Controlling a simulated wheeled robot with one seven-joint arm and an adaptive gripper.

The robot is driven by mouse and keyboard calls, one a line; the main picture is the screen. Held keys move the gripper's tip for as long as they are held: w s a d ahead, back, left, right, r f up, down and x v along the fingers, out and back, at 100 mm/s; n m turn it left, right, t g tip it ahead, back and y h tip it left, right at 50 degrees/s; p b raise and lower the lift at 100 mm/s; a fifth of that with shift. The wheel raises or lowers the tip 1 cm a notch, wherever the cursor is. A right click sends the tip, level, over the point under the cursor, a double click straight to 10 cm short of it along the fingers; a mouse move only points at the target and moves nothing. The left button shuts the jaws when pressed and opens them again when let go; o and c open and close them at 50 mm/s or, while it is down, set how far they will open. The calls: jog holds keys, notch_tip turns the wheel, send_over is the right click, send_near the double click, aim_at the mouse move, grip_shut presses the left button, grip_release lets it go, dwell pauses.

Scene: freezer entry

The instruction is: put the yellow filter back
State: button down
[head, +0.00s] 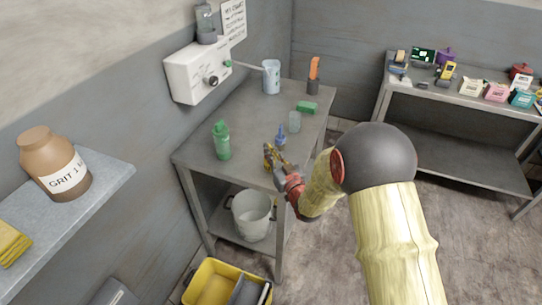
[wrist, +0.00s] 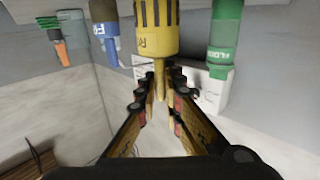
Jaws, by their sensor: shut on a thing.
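The yellow filter (wrist: 157,32) has a ribbed body with dark lettering and a narrow stem. In the wrist view my gripper (wrist: 157,88) has its fingers on both sides of that stem, shut on it. In the head view my gripper (head: 276,164) is at the front edge of the grey table, with the yellow filter (head: 268,153) at its tips. Whether the filter touches the tabletop is unclear. A green bottle-like piece (head: 222,141) stands to its left and a small blue piece (head: 281,136) to its right; the wrist view shows the green (wrist: 224,30) and blue (wrist: 104,28) ones.
A white wall box (head: 198,72) hangs behind. A bucket (head: 252,215) sits on the lower shelf.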

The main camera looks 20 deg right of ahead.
jog(key=shift+f, duration=0.45)
jog(key=shift+f, duration=0.15)
jog(key=c, duration=1.9)
grip_release()
